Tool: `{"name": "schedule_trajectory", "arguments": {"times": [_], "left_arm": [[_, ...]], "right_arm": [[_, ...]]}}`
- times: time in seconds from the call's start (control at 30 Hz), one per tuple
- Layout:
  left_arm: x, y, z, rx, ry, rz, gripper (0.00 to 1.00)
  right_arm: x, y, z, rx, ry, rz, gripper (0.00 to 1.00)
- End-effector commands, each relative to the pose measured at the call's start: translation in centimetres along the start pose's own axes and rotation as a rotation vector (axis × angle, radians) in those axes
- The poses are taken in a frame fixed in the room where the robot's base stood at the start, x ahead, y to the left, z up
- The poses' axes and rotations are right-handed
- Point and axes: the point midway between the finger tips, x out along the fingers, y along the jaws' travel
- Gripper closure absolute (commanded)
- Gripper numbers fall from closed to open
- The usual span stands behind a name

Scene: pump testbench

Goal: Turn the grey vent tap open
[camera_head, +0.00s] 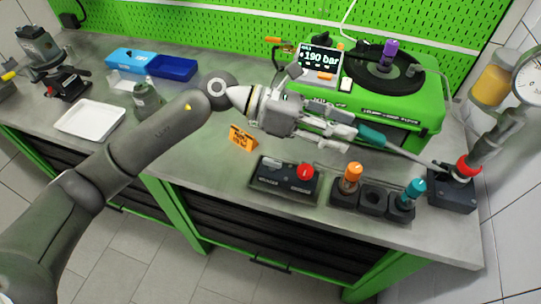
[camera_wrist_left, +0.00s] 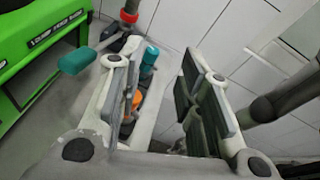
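I cannot clearly pick out the grey vent tap; a small grey part (camera_head: 294,71) shows just behind my left gripper, below the display, but I cannot tell if it is the tap. My left gripper (camera_head: 350,137) is over the bench in front of the green unit (camera_head: 405,105). In the left wrist view its fingers (camera_wrist_left: 160,100) stand apart with nothing held between them. A teal handle (camera_head: 372,136) on a long grey lever lies close beyond the fingertips; in the left wrist view it (camera_wrist_left: 77,61) is outside them, to the left. My right gripper is not in view.
The display (camera_head: 319,58) reads 190 bar. A black box with a red button (camera_head: 305,172) and a holder with orange (camera_head: 352,176) and teal (camera_head: 414,188) pieces line the front. A pump with a red collar (camera_head: 467,167) and gauge stands right. A white tray (camera_head: 92,119) lies left.

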Motion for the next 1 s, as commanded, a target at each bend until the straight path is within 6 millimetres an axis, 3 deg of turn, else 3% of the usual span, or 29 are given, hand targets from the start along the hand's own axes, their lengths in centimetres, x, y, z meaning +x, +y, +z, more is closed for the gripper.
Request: {"name": "schedule_trajectory", "arguments": {"times": [0.1, 0.23, 0.4, 0.5, 0.67, 1.0], "left_arm": [[-2.6, 2.0, -3.8, 0.140, 0.292, -0.001, 0.67], [-7.2, 4.3, -7.2, 0.233, 0.585, -0.004, 0.67], [-12.7, 6.1, -9.2, 0.276, 0.843, -0.007, 0.67], [-14.4, 6.5, -9.7, 0.279, 0.914, -0.007, 0.67], [-14.4, 6.7, -10.6, 0.278, 0.940, -0.012, 0.67], [-10.6, 7.2, -15.3, 0.276, 0.935, -0.014, 0.67]], "right_arm": [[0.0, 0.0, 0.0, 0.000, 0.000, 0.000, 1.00], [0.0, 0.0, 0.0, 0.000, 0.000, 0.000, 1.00], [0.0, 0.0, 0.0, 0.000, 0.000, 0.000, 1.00], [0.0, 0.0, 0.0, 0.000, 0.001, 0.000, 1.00], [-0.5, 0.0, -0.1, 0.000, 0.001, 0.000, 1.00], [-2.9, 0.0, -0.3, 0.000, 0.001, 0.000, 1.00]]}}
